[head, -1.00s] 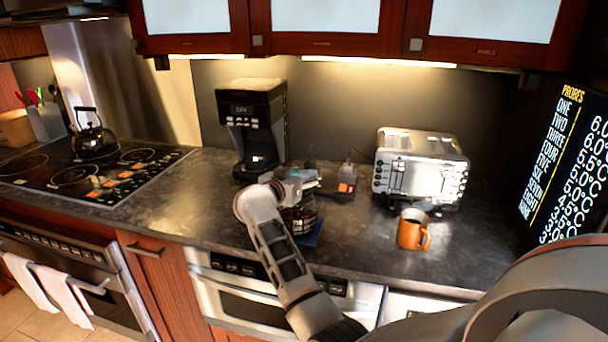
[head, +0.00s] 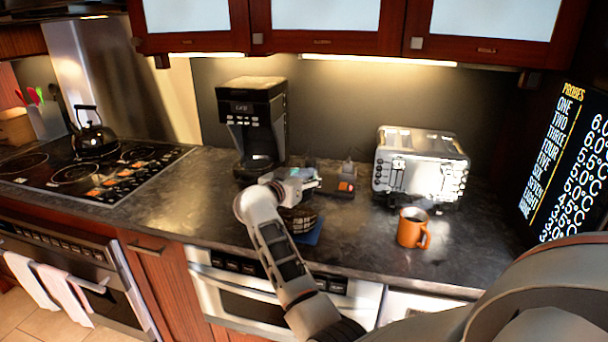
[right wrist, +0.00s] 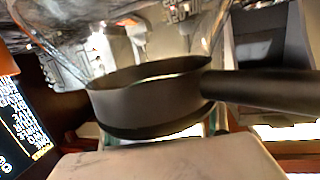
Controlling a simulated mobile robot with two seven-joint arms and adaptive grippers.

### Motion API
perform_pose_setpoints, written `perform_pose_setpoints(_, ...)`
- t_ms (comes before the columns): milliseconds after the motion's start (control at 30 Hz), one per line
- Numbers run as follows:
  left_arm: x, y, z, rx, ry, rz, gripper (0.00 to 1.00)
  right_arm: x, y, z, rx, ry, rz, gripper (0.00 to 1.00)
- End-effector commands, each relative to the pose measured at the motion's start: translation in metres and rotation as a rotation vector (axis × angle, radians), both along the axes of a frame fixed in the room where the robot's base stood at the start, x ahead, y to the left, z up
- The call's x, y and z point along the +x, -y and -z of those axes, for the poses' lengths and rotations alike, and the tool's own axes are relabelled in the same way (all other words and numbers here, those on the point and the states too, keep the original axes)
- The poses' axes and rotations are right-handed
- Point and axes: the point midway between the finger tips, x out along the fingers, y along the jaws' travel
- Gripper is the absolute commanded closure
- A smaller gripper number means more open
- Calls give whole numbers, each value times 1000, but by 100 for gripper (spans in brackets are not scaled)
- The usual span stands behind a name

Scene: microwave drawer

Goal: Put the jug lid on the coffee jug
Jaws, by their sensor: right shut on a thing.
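The coffee jug (head: 299,220) has a round glass body and stands on a blue mat (head: 312,236) near the counter's front edge. My right gripper (head: 297,180) is directly above the jug's top. In the right wrist view, which looks upside down, the jug's dark collar (right wrist: 150,103) and its black handle (right wrist: 262,90) fill the middle, with glass beyond. My right gripper is shut on what seems to be the jug lid (right wrist: 150,132), a dark edge against the collar. Most of the lid is hidden, so I cannot tell whether it is seated. My left gripper is not in view.
The coffee maker (head: 254,115) stands behind and left of the jug. An orange mug (head: 411,229) and a toaster (head: 420,165) are to the right. A kettle (head: 95,138) is on the stove at left. The counter between stove and jug is clear.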

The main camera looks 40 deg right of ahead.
Motion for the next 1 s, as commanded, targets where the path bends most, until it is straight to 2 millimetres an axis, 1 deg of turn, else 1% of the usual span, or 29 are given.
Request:
perform_pose_setpoints(367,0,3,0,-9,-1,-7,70,0,0,1,0,0,0,58)
perform_pose_setpoints(400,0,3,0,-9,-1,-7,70,0,0,1,0,0,0,41)
perform_pose_setpoints(467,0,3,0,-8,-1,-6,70,0,0,1,0,0,0,26)
perform_pose_setpoints(500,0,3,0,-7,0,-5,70,0,0,1,0,0,0,15)
perform_pose_setpoints(533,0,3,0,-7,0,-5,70,0,0,1,0,0,0,14)
perform_pose_setpoints(967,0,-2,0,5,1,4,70,0,0,1,0,0,0,14)
perform_pose_setpoints(1000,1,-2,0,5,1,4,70,0,0,1,0,0,0,6)
